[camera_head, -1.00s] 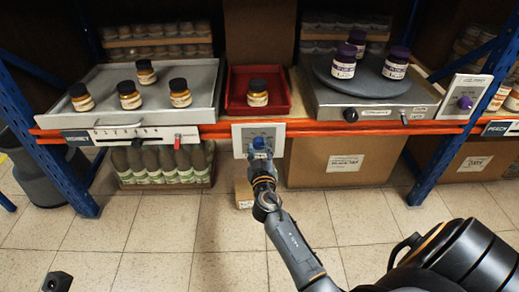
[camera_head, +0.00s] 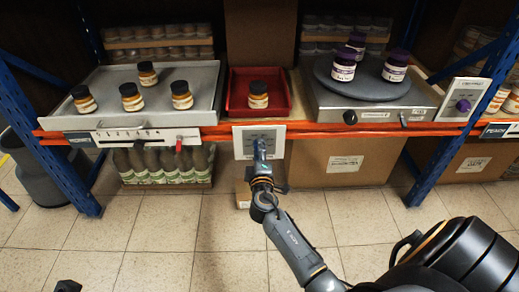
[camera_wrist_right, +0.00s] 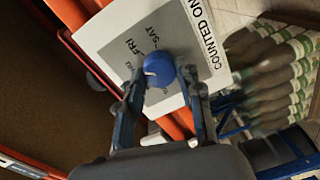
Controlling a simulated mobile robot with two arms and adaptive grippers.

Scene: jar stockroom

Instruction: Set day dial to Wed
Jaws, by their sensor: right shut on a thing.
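The day dial is a blue round knob (camera_wrist_right: 159,70) on a white panel (camera_head: 241,131) on the orange shelf beam, below the red tray. In the right wrist view the panel shows FRI and SAT beside the knob and the words COUNTED ON. A pale mark on the knob faces left, below FRI; the small label there is too unclear to read. My right gripper (camera_head: 260,150) reaches the panel, and in its wrist view its fingers (camera_wrist_right: 164,88) are shut on the knob from both sides. The other day names are hidden.
The red tray (camera_head: 233,107) holds one jar. A grey tray (camera_head: 190,72) with several jars and a slider strip stands left. A turntable (camera_head: 350,86) with purple-lidded jars and another panel with a purple knob (camera_head: 463,106) are right. Boxes and bottles stand below.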

